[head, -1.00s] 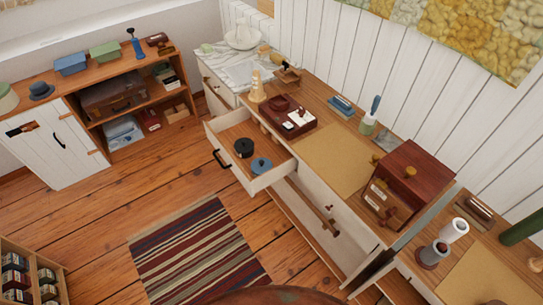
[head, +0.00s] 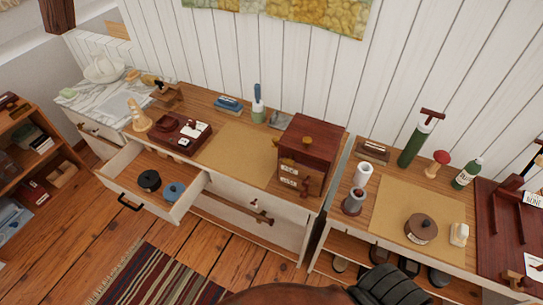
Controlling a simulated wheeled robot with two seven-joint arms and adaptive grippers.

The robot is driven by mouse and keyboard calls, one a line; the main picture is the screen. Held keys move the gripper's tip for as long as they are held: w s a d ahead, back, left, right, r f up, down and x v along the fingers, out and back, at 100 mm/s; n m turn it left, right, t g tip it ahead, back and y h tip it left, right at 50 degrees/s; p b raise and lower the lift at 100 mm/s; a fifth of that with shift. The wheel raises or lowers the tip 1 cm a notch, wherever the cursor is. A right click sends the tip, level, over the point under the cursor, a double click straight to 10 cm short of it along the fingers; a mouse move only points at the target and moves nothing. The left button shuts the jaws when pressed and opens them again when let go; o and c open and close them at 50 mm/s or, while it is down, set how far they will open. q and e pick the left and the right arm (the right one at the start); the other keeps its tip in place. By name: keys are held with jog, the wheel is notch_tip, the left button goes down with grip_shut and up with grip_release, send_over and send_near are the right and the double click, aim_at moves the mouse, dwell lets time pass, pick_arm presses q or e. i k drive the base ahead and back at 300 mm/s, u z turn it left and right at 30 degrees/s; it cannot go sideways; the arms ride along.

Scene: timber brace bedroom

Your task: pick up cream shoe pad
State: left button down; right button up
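A small cream block (head: 459,234), which looks like the cream shoe pad, sits on the right-hand bench in the head view. It is just right of a round brown lidded tin (head: 421,229), near the right edge of a tan mat (head: 392,212). It appears to stand clear of the tin.
A green bottle (head: 467,174), red-topped stand (head: 438,164) and tall green cylinder (head: 415,142) stand behind. A dark red rack (head: 500,228) is at right, grey and white cups (head: 356,190) left. An open drawer (head: 152,187) juts out further left. A black ribbed shape (head: 386,287) shows below.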

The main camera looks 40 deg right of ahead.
aim_at(459, 233)
jog(key=z, duration=1.05)
